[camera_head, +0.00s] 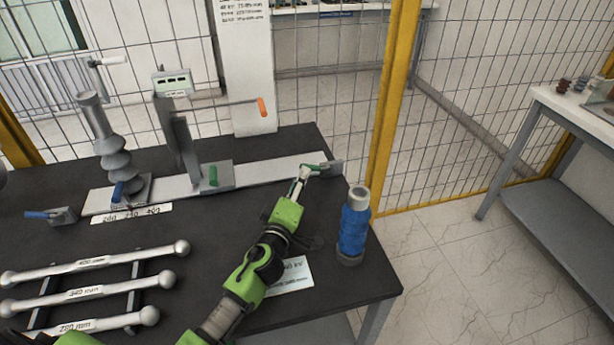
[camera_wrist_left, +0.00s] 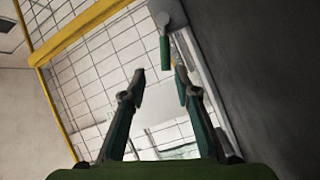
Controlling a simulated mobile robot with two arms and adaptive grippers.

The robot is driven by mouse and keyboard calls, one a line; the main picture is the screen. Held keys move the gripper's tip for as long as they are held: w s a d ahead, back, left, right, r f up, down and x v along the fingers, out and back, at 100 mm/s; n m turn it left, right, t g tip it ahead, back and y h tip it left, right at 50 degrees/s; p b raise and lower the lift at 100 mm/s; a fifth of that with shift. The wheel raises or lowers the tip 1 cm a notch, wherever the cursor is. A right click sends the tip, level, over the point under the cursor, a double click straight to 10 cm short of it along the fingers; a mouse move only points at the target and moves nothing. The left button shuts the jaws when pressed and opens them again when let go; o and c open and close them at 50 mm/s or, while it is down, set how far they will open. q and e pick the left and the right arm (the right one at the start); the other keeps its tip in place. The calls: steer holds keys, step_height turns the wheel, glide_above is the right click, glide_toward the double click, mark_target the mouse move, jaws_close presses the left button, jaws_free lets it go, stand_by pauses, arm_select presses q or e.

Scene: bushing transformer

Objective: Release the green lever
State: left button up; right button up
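A green lever (camera_head: 313,166) sits on a small grey end block (camera_head: 335,168) at the right end of the pale rail (camera_head: 265,175). It also shows in the left wrist view (camera_wrist_left: 165,51), just beyond my fingertips. My left gripper (camera_head: 301,176) is at this lever. In the wrist view, its two fingers (camera_wrist_left: 160,76) are apart with nothing held between them. I cannot tell whether a finger touches the lever. My right gripper is not in view.
A blue-and-grey cylinder (camera_head: 354,228) stands close right of my left arm, near the table edge. Blue levers (camera_head: 118,192) (camera_head: 37,214) and a ribbed bushing (camera_head: 115,158) are at left. Labelled rods (camera_head: 92,263) lie front left. A wire fence (camera_head: 330,110) stands behind.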

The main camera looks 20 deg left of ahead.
mark_target(307, 165)
arm_select(q)
steer(key=w, duration=0.5)
steer(key=w+f, duration=0.1)
steer(key=w, duration=0.1)
steer(key=shift+w+a, duration=0.2)
steer(key=shift+a, duration=0.05)
steer(key=shift+f, duration=0.1)
jaws_close()
